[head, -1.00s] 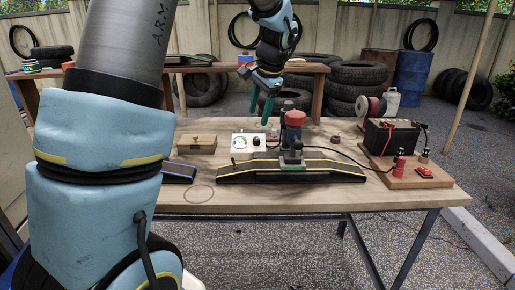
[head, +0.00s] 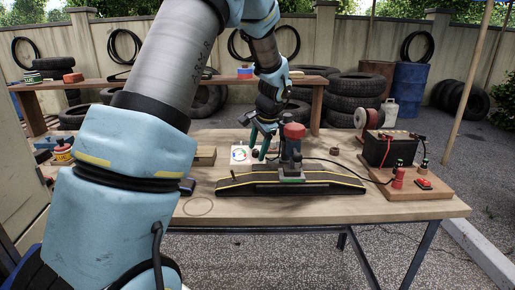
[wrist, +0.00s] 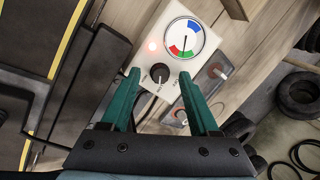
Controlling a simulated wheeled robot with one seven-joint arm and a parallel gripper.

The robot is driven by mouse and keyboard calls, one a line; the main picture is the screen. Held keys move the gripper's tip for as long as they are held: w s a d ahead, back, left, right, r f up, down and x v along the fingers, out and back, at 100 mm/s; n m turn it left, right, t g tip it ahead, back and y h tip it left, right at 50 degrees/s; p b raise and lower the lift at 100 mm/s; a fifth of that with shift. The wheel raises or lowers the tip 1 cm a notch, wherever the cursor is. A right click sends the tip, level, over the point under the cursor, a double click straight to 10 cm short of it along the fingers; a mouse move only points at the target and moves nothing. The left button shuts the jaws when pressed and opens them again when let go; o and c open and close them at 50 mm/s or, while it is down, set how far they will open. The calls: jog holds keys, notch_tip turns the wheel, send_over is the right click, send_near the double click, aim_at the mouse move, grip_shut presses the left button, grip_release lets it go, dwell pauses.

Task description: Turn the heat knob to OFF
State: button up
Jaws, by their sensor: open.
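The heat knob (wrist: 159,71) is a round black knob on a white control box (wrist: 195,15), below a round gauge (wrist: 184,38) with blue, red and green sectors. Small labels near the knob are too small to read. In the head view the box (head: 237,154) stands on the workbench, partly behind my gripper (head: 261,148). My gripper (wrist: 160,77) is open. In the wrist view its green fingers appear on either side of the knob; I cannot tell whether they touch it.
A grey switch unit (wrist: 211,77) lies close by my right-hand finger in the wrist view. A red-topped tool (head: 293,140) stands on a long black plate (head: 330,187) just right of my gripper. A wooden box (head: 204,157) is left of the control box. The front bench edge is clear.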

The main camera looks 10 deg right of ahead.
grip_shut()
dwell(0.5)
